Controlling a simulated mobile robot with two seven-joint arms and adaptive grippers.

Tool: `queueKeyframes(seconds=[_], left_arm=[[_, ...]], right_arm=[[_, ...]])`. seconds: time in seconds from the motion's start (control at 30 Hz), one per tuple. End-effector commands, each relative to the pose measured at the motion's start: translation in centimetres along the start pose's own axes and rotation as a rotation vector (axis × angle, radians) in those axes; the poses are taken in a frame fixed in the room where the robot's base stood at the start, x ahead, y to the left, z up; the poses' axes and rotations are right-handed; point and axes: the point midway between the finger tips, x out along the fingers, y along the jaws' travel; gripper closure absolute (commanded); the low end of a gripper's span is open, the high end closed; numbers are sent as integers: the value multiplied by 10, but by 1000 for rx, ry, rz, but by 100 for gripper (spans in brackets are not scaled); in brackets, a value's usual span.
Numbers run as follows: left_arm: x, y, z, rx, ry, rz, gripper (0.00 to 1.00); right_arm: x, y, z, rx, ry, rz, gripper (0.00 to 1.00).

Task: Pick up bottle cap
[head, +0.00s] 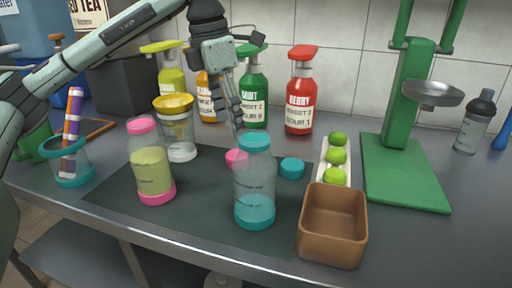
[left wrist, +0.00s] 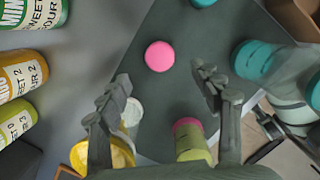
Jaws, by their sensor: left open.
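A pink bottle cap (head: 236,157) lies on the dark mat (head: 205,208), partly hidden behind the teal bottle (head: 254,185). In the left wrist view the pink cap (left wrist: 159,56) lies beyond and between my fingertips. A teal cap (head: 292,168) lies right of the teal bottle, and its edge shows at the top of the left wrist view (left wrist: 203,2). My left gripper (head: 234,115) points down above the pink cap, open and empty, apart from it. It shows in the left wrist view (left wrist: 163,80) with its fingers spread. A pink-based bottle (head: 152,172) holds yellow-green liquid. My right gripper is out of view.
A brown box (head: 333,225) stands at the front right, near a white tray (head: 323,172) of limes. A green press (head: 402,165) stands right. Syrup bottles, including a red one (head: 299,95), line the back. A yellow-topped jar (head: 177,130) stands left of the gripper.

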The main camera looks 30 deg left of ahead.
Motion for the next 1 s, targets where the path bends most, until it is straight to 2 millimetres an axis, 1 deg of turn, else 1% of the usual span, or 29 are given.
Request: queueKeyframes(seconds=[0.1, 0.27, 0.5, 0.63, 0.83, 0.87, 1.0], left_arm=[[15, 2, -4, 1, 17, 10, 35], [33, 1, -2, 3, 15, 7, 35], [68, 1, 0, 3, 14, 6, 35], [76, 1, 1, 3, 11, 5, 35], [77, 1, 1, 3, 11, 5, 35], [77, 1, 1, 3, 11, 5, 36], [77, 1, 1, 3, 10, 5, 54]], right_arm=[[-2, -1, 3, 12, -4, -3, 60], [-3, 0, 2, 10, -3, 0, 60], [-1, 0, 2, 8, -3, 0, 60], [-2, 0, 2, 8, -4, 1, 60], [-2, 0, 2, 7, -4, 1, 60], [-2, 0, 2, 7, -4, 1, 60], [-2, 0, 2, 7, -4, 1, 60]])
